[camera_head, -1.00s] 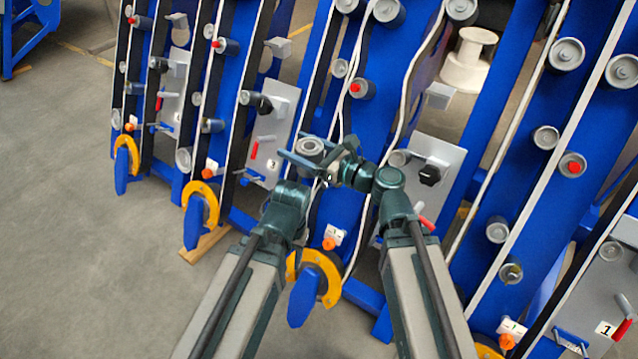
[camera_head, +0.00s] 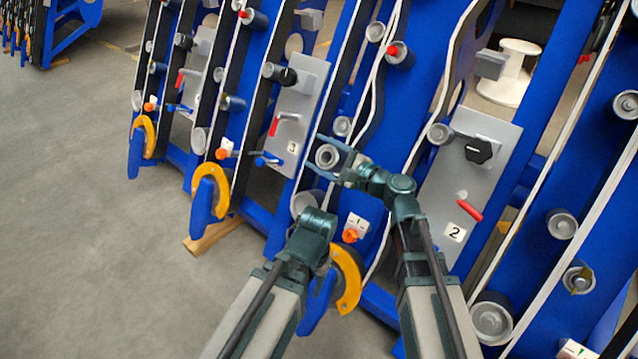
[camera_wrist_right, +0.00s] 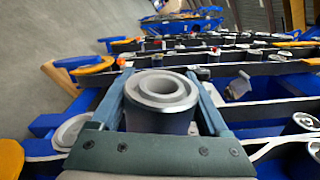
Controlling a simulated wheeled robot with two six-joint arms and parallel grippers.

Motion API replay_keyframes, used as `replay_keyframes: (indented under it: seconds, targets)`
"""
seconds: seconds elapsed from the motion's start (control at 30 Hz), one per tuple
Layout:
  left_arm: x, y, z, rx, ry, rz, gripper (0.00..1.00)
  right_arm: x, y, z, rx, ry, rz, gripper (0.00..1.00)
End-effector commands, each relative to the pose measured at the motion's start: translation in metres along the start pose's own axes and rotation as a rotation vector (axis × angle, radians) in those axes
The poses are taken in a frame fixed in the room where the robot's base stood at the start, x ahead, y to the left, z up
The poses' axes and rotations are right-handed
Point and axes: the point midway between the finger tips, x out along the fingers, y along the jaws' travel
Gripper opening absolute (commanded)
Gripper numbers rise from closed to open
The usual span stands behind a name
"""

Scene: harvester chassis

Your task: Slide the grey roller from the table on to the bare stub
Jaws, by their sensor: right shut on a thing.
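My right gripper (camera_head: 320,157) is shut on the grey roller (camera_head: 327,156) and holds it in front of the blue chassis. In the right wrist view the roller (camera_wrist_right: 163,92) sits between the two fingers (camera_wrist_right: 158,104), its round end with a central hole facing the camera. My left arm ends in a dark green joint at the lower middle of the head view; its gripper fingers do not show. A grey disc with an olive piece across it (camera_head: 578,280) is on the right-hand blue frame; I cannot tell whether it is the bare stub. No table shows.
Blue chassis frames with white-edged belts and several other rollers stand close ahead. Grey panel 2 (camera_head: 480,185) has a black knob and red lever; grey panel 3 (camera_head: 305,85) is further left. Yellow curved guards (camera_head: 347,280) jut out low. Open floor (camera_head: 90,240) lies left.

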Motion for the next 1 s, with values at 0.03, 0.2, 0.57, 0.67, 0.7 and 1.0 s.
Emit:
replay_keyframes:
  seconds: [0.03, 0.2, 0.57, 0.67, 0.7, 1.0]
  targets:
    - [0.019, 0.002, -0.001, 0.000, 0.000, 0.000, 0.50, 0.005, 0.013, -0.015, -0.037, -0.001, -0.001, 0.00]
    - [0.036, 0.004, -0.002, 0.000, 0.001, -0.001, 0.50, 0.011, 0.023, -0.029, -0.133, -0.001, -0.001, 0.00]
    - [0.040, 0.004, -0.002, 0.000, 0.001, -0.001, 0.50, 0.013, 0.024, -0.032, -0.175, -0.001, -0.001, 0.00]
    - [0.040, 0.004, -0.002, 0.000, 0.001, -0.001, 0.50, 0.013, 0.024, -0.032, -0.174, -0.001, -0.001, 0.00]
    - [0.040, 0.004, -0.002, 0.000, 0.001, -0.001, 0.50, 0.013, 0.024, -0.032, -0.174, -0.001, -0.001, 0.00]
    - [0.047, 0.004, -0.003, 0.000, 0.001, -0.001, 0.50, 0.013, 0.023, -0.046, -0.173, 0.000, -0.002, 0.00]
